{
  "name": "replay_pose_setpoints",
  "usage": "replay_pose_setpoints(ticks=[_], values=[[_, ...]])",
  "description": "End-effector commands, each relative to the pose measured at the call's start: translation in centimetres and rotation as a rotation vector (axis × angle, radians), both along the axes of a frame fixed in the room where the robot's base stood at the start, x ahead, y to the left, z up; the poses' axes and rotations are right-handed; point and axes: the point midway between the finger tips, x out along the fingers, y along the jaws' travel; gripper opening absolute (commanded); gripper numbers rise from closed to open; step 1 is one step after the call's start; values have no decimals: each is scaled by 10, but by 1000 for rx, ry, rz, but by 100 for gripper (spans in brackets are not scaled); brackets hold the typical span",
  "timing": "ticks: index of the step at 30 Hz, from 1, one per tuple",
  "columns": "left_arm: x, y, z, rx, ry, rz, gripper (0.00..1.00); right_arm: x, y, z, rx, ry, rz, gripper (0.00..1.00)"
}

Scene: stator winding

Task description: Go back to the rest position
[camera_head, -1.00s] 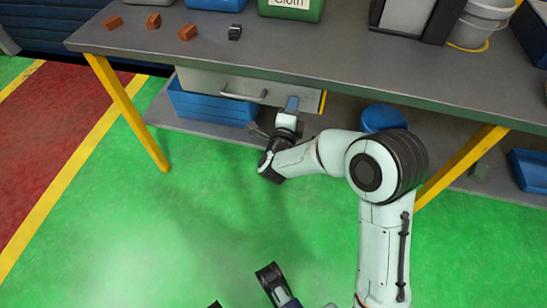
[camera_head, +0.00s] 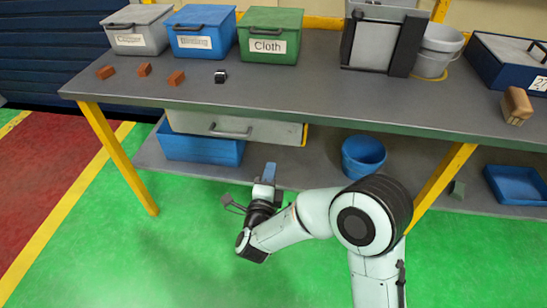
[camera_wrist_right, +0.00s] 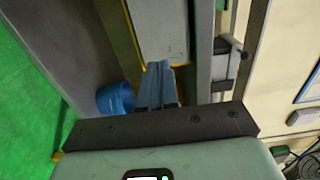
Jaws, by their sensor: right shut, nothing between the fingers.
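My right gripper (camera_head: 269,173) shows in the head view, in front of the workbench and below the level of its top. Its blue fingers point toward the bench and are closed together with nothing between them. In the right wrist view the gripper (camera_wrist_right: 159,72) shows its two blue fingers side by side, touching no object. My right arm is bent, with its elbow in front of the bench's right half. My left gripper is out of the head view.
The grey workbench (camera_head: 300,90) carries several orange blocks, a small dark part (camera_head: 220,76), lidded boxes including a green Cloth box (camera_head: 270,45), and a brush (camera_head: 516,104). Below are a closed drawer (camera_head: 190,122), a blue bin (camera_head: 200,147) and a blue bucket (camera_head: 362,157). Green floor in front is clear.

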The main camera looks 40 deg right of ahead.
Motion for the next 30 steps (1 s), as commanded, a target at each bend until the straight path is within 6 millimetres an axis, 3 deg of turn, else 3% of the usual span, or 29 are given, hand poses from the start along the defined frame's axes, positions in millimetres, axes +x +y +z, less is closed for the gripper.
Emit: replay_pose_setpoints(ticks=[12,16,20,23,26,30], values=[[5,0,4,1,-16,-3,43,-9,11,-2,-1,12,5,0],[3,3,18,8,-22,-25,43,-9,18,-18,-26,161,75,0],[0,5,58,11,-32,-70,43,-18,37,-54,-81,489,264,0],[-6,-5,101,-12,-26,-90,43,-39,60,-89,-121,768,475,0],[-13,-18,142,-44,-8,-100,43,-73,86,-124,-146,1016,710,0],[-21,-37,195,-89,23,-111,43,-144,127,-160,-151,1309,1084,0]])
